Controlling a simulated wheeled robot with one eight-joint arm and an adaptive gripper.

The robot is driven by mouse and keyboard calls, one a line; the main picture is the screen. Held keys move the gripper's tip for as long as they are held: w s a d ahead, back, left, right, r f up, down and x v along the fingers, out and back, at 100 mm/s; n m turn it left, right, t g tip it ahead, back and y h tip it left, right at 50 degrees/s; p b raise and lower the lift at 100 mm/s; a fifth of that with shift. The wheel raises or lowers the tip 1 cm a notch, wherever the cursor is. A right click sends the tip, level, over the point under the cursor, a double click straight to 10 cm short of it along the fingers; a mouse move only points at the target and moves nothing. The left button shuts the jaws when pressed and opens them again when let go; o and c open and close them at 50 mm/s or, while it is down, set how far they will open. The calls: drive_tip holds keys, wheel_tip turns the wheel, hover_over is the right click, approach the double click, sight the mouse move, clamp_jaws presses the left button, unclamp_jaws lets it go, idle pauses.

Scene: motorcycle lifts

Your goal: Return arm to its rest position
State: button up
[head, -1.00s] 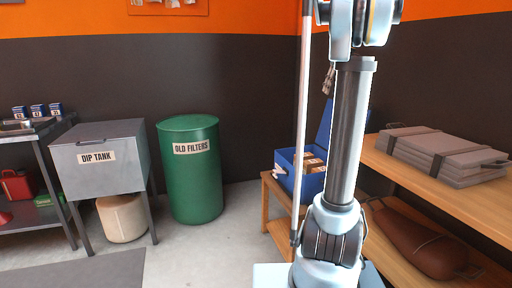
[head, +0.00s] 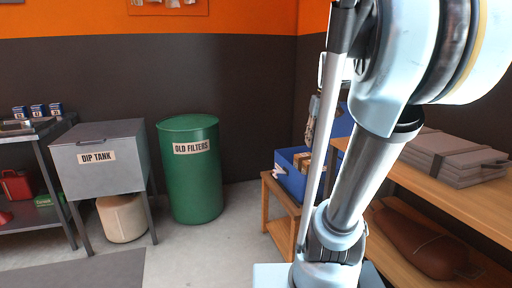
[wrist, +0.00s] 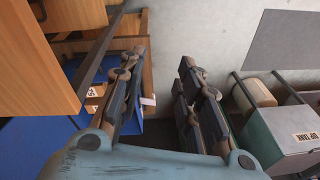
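My gripper (wrist: 160,95) shows in the wrist view with its two dark jointed fingers spread well apart. Nothing is between the fingers; bare grey floor shows through the gap. The wrist view looks down past a blue box at lower left and the dip tank at right. In the head view my arm fills the right side, its lower link leaning right and its upper joint large and close.
The blue box (head: 291,180) is on a wooden stand (head: 268,212) beside my arm. A wooden shelf (head: 440,188) at right holds a grey case (head: 450,155). A green drum (head: 190,185) and dip tank (head: 98,165) stand left. Floor between drum and stand is clear.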

drive_tip(key=s+a+f+h, duration=0.1)
drive_tip(key=s+a+f, duration=0.1)
drive_tip(key=s+f, duration=1.3)
wheel_tip(320, 180, down, 5)
drive_tip(key=shift+s+a+r+m+t, duration=0.15)
drive_tip(key=shift+s+a+m+t, duration=0.1)
drive_tip(key=shift+s+m+t, duration=0.05)
drive_tip(key=shift+s, duration=0.15)
